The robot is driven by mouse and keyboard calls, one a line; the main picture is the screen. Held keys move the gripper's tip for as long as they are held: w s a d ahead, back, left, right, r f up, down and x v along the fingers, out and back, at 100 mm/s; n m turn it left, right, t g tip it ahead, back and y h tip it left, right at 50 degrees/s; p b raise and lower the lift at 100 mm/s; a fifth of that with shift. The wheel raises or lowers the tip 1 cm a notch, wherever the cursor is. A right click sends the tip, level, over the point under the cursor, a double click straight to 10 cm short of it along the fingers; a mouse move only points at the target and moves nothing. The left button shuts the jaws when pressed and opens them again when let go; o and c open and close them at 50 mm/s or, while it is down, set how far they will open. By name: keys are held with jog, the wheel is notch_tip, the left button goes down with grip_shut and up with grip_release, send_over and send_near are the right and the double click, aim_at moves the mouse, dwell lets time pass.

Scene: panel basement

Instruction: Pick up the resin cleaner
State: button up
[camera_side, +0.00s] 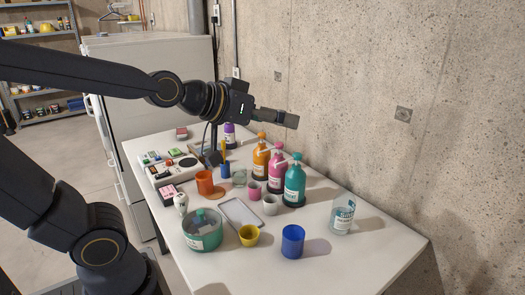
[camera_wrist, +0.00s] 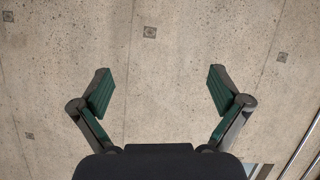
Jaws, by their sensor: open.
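I cannot tell for sure which item is the resin cleaner, as the labels are too small to read. Labelled candidates in the side view are a clear container (camera_side: 341,220) at the table's right, a teal bottle (camera_side: 294,187), a pink bottle (camera_side: 276,168), an orange bottle (camera_side: 261,158) and a teal tub (camera_side: 202,231) at the front left. All stand on the white table. My gripper (camera_side: 291,120) is level above the back of the table, pointing right toward the wall, apart from everything. In the wrist view my gripper (camera_wrist: 160,90) is open and empty, facing bare concrete.
A flat tray (camera_side: 240,212) lies mid-table. The concrete wall (camera_side: 400,60) rises behind. The table's front right is clear.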

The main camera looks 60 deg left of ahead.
aim_at(337, 214)
jog(key=w+f+n+t+y, duration=0.2)
jog(key=w+f+n+t, duration=0.15)
jog(key=w, duration=0.65)
jog(key=d+f+m+g+y, duration=0.1)
jog(key=d+f+m+g, duration=0.15)
jog(key=f, duration=1.05)
jog(key=d+f+m+g+y, duration=0.1)
jog(key=d+f, duration=0.2)
jog(key=f, duration=1)
jog(key=shift+t+h, duration=0.3)
jog(key=shift+h, duration=0.1)
jog(key=x, duration=1)
jog(key=shift+w+a+r, duration=0.15)
jog(key=shift+a+r, duration=0.05)
jog(key=x, duration=0.6)
jog(key=shift+w+f, duration=0.15)
jog(key=shift+d, duration=0.1)
jog(key=c, duration=1.5)
jog(key=shift+r, duration=0.2)
